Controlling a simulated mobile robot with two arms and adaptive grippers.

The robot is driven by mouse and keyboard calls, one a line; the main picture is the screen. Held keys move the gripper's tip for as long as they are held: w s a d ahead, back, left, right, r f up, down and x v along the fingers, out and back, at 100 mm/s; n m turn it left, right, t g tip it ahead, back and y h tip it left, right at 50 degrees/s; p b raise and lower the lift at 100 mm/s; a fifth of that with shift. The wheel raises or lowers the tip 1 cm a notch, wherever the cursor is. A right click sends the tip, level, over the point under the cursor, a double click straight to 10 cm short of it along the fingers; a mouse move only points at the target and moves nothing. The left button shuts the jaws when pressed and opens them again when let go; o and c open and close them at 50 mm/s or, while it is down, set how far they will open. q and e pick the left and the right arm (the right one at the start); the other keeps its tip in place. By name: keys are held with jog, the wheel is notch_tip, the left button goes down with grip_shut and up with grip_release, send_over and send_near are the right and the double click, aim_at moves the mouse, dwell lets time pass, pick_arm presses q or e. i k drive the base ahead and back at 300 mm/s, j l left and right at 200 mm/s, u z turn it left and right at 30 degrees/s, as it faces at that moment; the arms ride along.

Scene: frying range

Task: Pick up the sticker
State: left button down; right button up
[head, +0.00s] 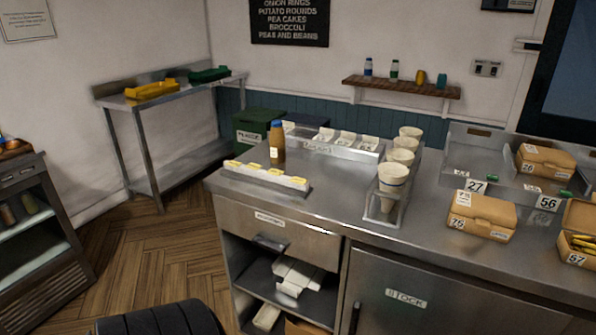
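Several small white pieces with yellow patches, possibly stickers, sit in a low tray (290,190) at the left of the steel counter (330,207). I cannot tell whether they are stickers. White number labels also show: one reading 27 (475,186), one reading 56 (547,202), and others on the brown boxes. One brown box (486,209) reads 75, another (545,157) reads 26, and an open one (578,217) reads 57. Neither of my grippers shows in this view.
A brown bottle (277,142) stands behind the low tray. A wire rack (372,213) of paper cups (392,176) stands mid-counter. A steel tray (455,150) lies at the right. A steel side table (187,90) stands back left. Wooden floor (130,260) is clear at left.

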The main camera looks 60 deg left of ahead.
aim_at(296, 180)
jog(key=u, duration=1.75)
